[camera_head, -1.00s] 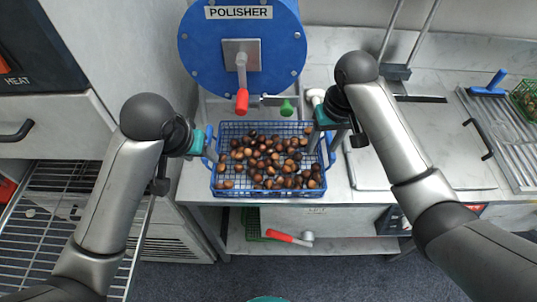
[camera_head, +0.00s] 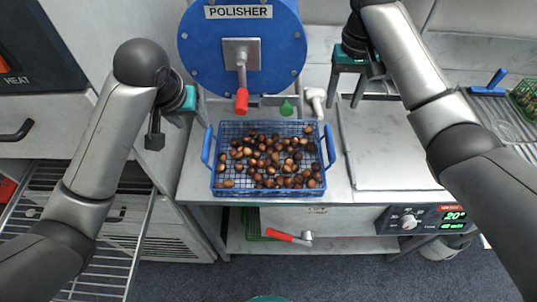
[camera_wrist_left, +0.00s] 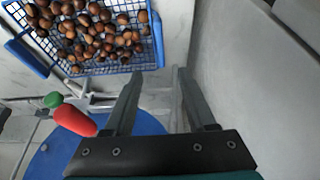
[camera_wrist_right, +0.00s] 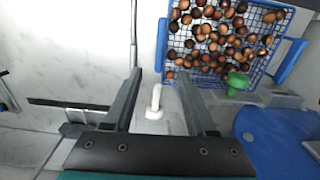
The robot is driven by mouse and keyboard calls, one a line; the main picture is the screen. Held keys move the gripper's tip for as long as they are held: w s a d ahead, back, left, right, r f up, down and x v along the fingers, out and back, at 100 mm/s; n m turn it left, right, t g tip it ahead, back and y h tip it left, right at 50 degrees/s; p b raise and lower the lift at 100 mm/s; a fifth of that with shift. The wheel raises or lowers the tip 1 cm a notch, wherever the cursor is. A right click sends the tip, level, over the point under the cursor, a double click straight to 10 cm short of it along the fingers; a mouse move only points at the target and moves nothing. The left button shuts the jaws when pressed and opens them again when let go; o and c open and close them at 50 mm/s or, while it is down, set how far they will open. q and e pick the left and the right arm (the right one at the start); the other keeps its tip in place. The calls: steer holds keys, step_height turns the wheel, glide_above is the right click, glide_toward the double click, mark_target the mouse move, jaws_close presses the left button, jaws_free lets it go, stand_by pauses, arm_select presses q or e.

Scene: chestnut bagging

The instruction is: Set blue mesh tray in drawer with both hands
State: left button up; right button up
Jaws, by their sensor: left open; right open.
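The blue mesh tray (camera_head: 268,192) stands on the pale counter in front of the polisher, holding many brown chestnuts. Its blue side handles, left (camera_head: 207,145) and right (camera_head: 330,145), are free. My left gripper (camera_wrist_left: 158,75) is open and empty, above and left of the tray. My right gripper (camera_head: 346,92) is open and empty, beyond the tray to the right; the tray also shows in the right wrist view (camera_wrist_right: 163,45). A wire rack (camera_head: 125,265) juts out at lower left; I cannot tell whether it is the drawer.
The blue polisher (camera_head: 205,50) with a red-handled crank (camera_head: 241,100) stands behind the tray. A white-fronted unit with a black handle (camera_head: 17,131) is at left. A red-handled tool (camera_head: 285,236) lies on the shelf below. The counter right of the tray (camera_head: 385,160) is clear.

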mark_target(206, 139)
arm_select(q)
steer(key=x, duration=1.5)
steer(key=shift+s, duration=0.1)
arm_select(e)
step_height(206, 139, down, 15)
steer(key=shift+s, duration=0.1)
arm_select(q)
jaws_close()
arm_select(e)
jaws_close()
arm_select(q)
steer(key=shift+r, duration=0.1)
arm_select(e)
steer(key=shift+r, duration=0.1)
